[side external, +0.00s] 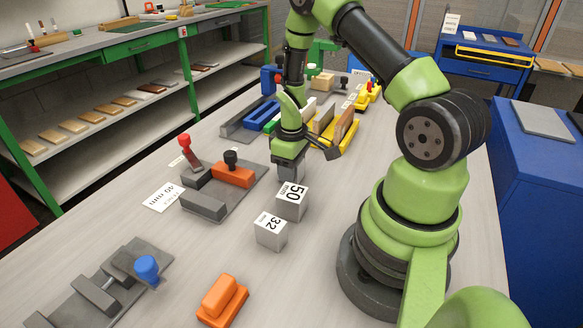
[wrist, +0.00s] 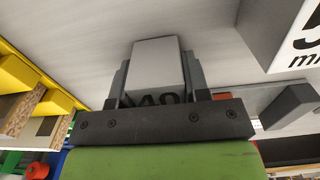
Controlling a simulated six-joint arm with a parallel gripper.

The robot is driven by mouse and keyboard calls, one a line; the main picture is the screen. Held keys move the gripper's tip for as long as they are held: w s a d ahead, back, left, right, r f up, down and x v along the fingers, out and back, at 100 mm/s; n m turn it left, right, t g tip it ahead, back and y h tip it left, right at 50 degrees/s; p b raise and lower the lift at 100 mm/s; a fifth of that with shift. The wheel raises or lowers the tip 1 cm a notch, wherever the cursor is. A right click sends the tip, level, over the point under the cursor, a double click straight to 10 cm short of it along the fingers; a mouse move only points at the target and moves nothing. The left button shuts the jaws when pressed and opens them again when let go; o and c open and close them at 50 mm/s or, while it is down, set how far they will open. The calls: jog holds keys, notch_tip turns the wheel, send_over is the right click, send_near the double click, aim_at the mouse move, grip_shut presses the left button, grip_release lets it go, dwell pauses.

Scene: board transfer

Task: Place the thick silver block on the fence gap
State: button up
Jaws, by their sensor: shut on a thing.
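My gripper (side external: 290,157) is shut on a silver block (side external: 288,171), behind the two other silver blocks. In the wrist view the held block (wrist: 157,62) sits between the two fingers, with dark digits that look like "40" partly hidden by the gripper. A silver block marked 50 mm (side external: 291,203) and a smaller one marked 32 (side external: 270,231) stand on the table in front of the gripper. A grey fixture (side external: 232,201) to the left holds grey fence bars (side external: 203,205), an orange block (side external: 234,174) and a red-knobbed part. A gap shows between its bars.
A card reading 40 mm (side external: 162,197) lies left of the fixture. Another grey fixture with a blue knob (side external: 147,267) and an orange piece (side external: 222,300) are in front. Yellow and blue racks (side external: 330,133) stand behind the gripper. Bare table lies between the fixtures.

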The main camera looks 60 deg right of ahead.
jog(key=o, duration=1.1)
jog(key=shift+f, duration=0.1)
notch_tip(320, 180, up, 12)
jog(key=shift+r, duration=0.1)
jog(key=s+a+r+m+t, duration=0.1)
jog(key=s+a+r+t, duration=0.1)
jog(key=a+r, duration=0.4)
jog(key=s+a+r+m+t, duration=0.1)
jog(key=s+a+r+t, duration=0.2)
jog(key=a+r, duration=0.4)
notch_tip(320, 180, up, 3)
jog(key=shift+r+m, duration=0.1)
jog(key=shift+m, duration=0.3)
jog(key=shift+o, duration=0.4)
jog(key=s+a+r+m+t+y, duration=0.1)
jog(key=s+a+r+t+y, duration=0.1)
jog(key=s+a, duration=0.2)
jog(key=shift+s+a+r, duration=0.15)
jog(key=shift+s+a, duration=0.25)
jog(key=shift+s, duration=0.7)
